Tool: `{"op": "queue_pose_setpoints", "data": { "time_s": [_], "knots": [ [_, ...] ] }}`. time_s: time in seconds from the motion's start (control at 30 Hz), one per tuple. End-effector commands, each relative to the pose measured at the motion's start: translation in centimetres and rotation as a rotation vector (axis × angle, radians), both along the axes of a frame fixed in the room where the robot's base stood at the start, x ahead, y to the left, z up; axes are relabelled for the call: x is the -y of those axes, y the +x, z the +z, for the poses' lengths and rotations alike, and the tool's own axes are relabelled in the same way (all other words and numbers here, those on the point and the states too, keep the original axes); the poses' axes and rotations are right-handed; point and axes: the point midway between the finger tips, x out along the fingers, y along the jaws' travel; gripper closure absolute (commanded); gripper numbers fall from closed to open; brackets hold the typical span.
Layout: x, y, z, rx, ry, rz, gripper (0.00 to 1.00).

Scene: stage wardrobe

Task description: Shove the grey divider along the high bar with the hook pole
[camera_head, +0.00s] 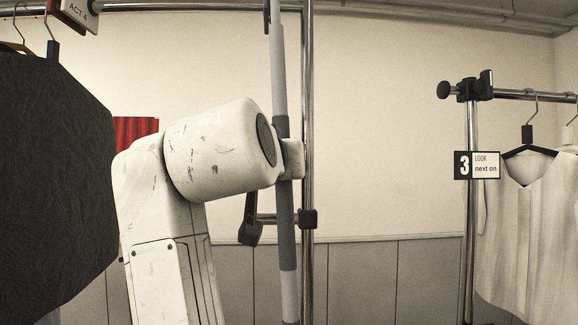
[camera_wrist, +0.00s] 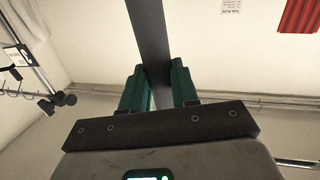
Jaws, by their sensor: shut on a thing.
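The hook pole (camera_head: 279,75) stands nearly upright in the head view, grey with darker grip bands, its upper end running out at the top edge. My gripper (camera_wrist: 159,88) is shut on it; the wrist view shows the pole (camera_wrist: 148,30) between the two green fingers. In the head view, my arm partly hides the grip. The high bar (camera_head: 190,6) runs along the top left of the head view. A white and dark red ACT 4 divider (camera_head: 78,13) hangs on it. I cannot make out a grey divider for certain.
A dark garment (camera_head: 55,180) hangs at the left, close to my arm. A chrome upright (camera_head: 308,120) stands just right of the pole. A second rail (camera_head: 520,95) at the right carries pale garments (camera_head: 525,230) and a number 3 sign (camera_head: 476,165). Bare wall lies between.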

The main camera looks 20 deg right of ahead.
Motion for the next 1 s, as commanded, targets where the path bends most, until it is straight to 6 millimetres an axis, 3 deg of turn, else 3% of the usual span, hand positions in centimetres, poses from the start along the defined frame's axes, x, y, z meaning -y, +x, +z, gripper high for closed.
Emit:
{"op": "queue_pose_setpoints", "data": {
  "time_s": [1.0],
  "knots": [
    [-4.4, 1.4, 0.1, 0.002, -0.001, 0.001, 1.00]
  ]
}}
